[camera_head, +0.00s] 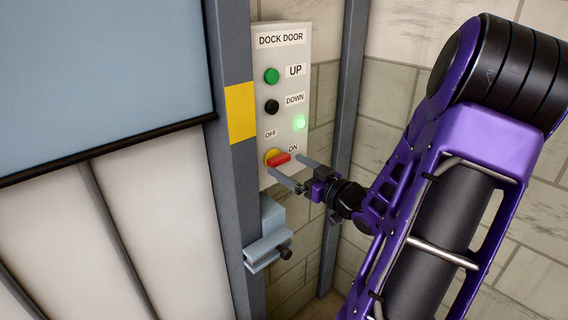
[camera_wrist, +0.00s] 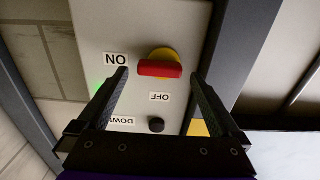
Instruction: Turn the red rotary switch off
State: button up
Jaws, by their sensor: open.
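The red rotary switch (camera_head: 279,160) is a red bar handle on a yellow round base, low on the dock door panel (camera_head: 291,40). Its handle slants up to the right, with one end toward the ON label (camera_head: 293,148); the OFF label (camera_head: 270,133) is above left. My gripper (camera_head: 290,166) is open, its fingers pointing at the panel on both sides of the switch. In the wrist view the panel is upside down, and the red handle (camera_wrist: 160,69) lies crosswise between the fingertips, with gaps on both sides. I cannot tell how far the fingertips are from the panel.
A green UP button (camera_head: 271,76), a black DOWN button (camera_head: 271,107) and a lit green lamp (camera_head: 299,123) are above the switch. A grey latch bracket (camera_head: 268,245) is on the post below the panel. Grey posts flank the panel.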

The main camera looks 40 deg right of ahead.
aim_at(278, 159)
jog(key=shift+w+a, duration=0.1)
jog(key=shift+w, duration=1.3)
jog(key=c, duration=1.2)
jog(key=shift+c, duration=0.2)
